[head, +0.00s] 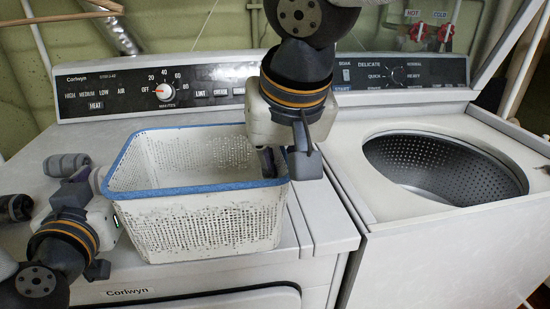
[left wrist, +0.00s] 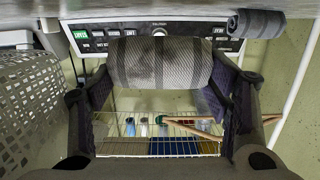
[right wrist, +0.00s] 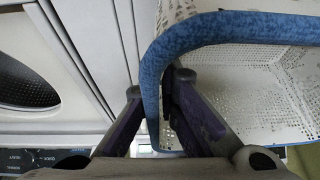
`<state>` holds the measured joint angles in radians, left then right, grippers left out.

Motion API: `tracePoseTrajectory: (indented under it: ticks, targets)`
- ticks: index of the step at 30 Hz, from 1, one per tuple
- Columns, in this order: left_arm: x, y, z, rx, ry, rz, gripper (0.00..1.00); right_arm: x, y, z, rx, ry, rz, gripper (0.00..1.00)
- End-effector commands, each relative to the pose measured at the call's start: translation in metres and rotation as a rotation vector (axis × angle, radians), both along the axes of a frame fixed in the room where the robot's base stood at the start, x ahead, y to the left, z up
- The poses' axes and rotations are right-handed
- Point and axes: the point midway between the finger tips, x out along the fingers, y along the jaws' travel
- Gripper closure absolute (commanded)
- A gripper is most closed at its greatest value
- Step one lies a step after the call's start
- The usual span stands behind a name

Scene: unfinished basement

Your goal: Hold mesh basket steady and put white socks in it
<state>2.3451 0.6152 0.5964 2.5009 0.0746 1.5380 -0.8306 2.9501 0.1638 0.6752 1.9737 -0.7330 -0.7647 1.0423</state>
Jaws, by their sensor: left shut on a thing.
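The white mesh basket (head: 205,222) with a blue rim stands upright on the left machine, and its inside looks empty where I see it. My right gripper (head: 286,165) is shut on its right rim, one finger inside and one outside; the rim (right wrist: 153,85) fills the gap in the right wrist view. My left gripper (head: 75,185), left of the basket, is shut on a rolled sock (head: 66,164), grey and striped rather than plain white; it shows between the fingers in the left wrist view (left wrist: 160,63). A second rolled grey sock (head: 15,208) lies farther left.
The basket stands on the dryer top (head: 40,150), below a control panel (head: 165,88). To the right is a washer with its lid up and its drum (head: 440,170) open. The dryer top behind the basket is clear.

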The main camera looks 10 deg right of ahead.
Motion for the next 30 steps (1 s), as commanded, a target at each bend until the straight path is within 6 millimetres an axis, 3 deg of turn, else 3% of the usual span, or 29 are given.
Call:
tracePoseTrajectory:
  ticks: [15,24,27,30]
  targets:
    - [0.000,-0.002,0.003,-0.004,-0.007,-0.006,0.57,-0.001,0.001,-0.027,-0.003,0.003,0.005,1.00]
    - [0.000,-0.003,0.003,-0.004,-0.008,-0.007,0.57,-0.001,0.001,-0.029,-0.002,0.003,0.006,1.00]
    - [0.000,-0.002,0.003,-0.004,-0.008,-0.007,0.57,-0.001,0.001,-0.029,-0.002,0.002,0.006,0.75]
    - [0.000,-0.002,0.002,-0.003,-0.006,-0.006,0.57,-0.001,0.001,-0.029,-0.002,0.002,0.005,0.75]
